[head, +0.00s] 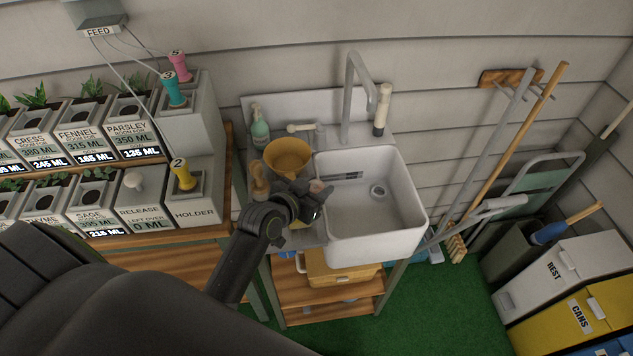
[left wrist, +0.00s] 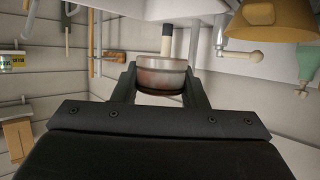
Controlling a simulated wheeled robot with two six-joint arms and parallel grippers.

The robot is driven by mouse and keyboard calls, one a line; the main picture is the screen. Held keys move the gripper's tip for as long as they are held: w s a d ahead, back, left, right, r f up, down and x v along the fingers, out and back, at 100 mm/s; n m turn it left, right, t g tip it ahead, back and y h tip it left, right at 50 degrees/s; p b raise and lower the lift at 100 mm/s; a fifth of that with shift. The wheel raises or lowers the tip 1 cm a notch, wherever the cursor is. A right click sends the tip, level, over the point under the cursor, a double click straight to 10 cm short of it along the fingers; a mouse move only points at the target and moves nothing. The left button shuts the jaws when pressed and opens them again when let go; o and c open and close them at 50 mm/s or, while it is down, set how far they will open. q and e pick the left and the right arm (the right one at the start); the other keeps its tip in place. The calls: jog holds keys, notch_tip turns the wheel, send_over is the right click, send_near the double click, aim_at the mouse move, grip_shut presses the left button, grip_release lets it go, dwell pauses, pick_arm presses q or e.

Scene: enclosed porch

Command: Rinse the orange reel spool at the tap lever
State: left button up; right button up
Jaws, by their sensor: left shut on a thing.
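My left gripper (head: 316,190) is over the drainboard (head: 311,231), just left of the white sink basin (head: 410,210). In the left wrist view its fingers (left wrist: 160,80) are shut on a short round thing (left wrist: 162,74), dull reddish with grey patches, which I take to be the reel spool. In the head view only a small pinkish part of the spool (head: 317,186) shows past the gripper. The tap spout (head: 351,90) rises behind the basin. A pale lever with a round knob (head: 303,127) is left of it and shows in the left wrist view (left wrist: 240,57). My right gripper is out of view.
A green soap bottle (head: 259,127) and a white-and-black cylinder (head: 382,109) are at the back. The basin is empty. Planter boxes (head: 85,205) stand left; long-handled tools (head: 505,150) lean right.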

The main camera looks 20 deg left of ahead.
pick_arm(q)
jog(key=shift+w+f, duration=0.15)
jog(key=shift+f, duration=0.05)
jog(key=w+d+f+b, duration=0.1)
jog(key=w+d+b, duration=0.1)
jog(key=w, duration=0.4)
jog(key=w+d+f+b, duration=0.1)
jog(key=w+d+b, duration=0.2)
jog(key=w, duration=0.4)
jog(key=shift+f+b, duration=0.3)
jog(key=shift+b, duration=0.45)
jog(key=shift+d, duration=0.1)
jog(key=shift+s, duration=0.1)
jog(key=s+a+p, duration=0.3)
jog(key=s+p, duration=0.1)
jog(key=s, duration=0.3)
jog(key=shift+s, duration=0.2)
